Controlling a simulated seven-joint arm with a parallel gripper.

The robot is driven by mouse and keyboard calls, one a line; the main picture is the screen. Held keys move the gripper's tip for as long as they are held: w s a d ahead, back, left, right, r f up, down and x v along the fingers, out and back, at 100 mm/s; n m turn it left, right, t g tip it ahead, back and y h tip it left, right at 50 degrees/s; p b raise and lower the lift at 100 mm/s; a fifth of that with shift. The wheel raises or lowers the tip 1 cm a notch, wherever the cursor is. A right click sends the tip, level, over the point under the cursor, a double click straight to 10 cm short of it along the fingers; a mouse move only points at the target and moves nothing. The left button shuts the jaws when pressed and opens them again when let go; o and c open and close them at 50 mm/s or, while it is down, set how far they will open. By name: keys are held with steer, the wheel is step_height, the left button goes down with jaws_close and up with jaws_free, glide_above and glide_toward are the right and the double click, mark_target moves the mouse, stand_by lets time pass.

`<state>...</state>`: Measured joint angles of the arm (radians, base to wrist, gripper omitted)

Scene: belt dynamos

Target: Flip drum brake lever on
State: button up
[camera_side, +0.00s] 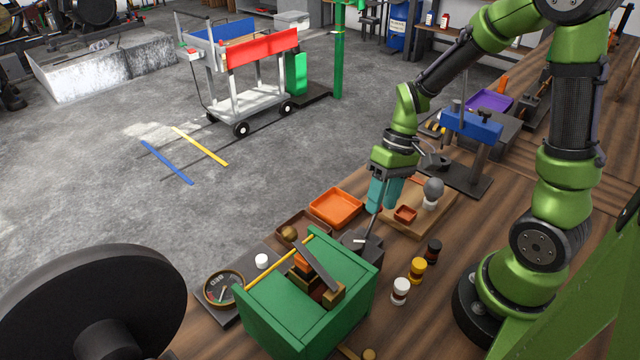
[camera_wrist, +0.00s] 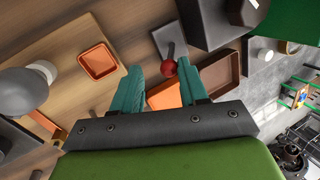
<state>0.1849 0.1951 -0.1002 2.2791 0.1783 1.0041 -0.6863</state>
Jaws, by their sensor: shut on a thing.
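My gripper (camera_side: 383,205) has two teal fingers and is tilted down over the workbench. In the wrist view its fingers (camera_wrist: 162,72) close around a red ball knob (camera_wrist: 168,68). The knob tops the brake lever (camera_wrist: 171,50), a thin rod on a grey base plate (camera_wrist: 165,32). In the side view the lever (camera_side: 372,227) rises slightly tilted from its dark grey base (camera_side: 350,240), beside the green housing. I cannot tell which position counts as on.
A green box (camera_side: 310,315) stands in front of the lever. Orange (camera_side: 336,194) and brown (camera_side: 287,229) trays lie left. A wooden board with a small orange dish (camera_side: 405,214) lies behind right. Several small jars, one yellow (camera_side: 417,270), stand right of the box.

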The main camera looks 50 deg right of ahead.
steer(key=shift+d, duration=0.15)
steer(key=v, duration=1.6)
steer(key=shift+r, duration=0.5)
steer(key=shift+w, duration=0.1)
steer(key=s+a+m+t+h, duration=0.1)
steer(key=s+a+t, duration=0.1)
steer(key=a, duration=0.3)
steer(key=s+a+r+t+h, duration=0.1)
steer(key=s+a+t, duration=0.2)
steer(key=a+t, duration=0.2)
steer(key=shift+a+r+m+t, duration=0.25)
steer(key=shift+a+m+t, duration=0.05)
steer(key=shift+a+m, duration=0.1)
steer(key=shift+s, duration=0.1)
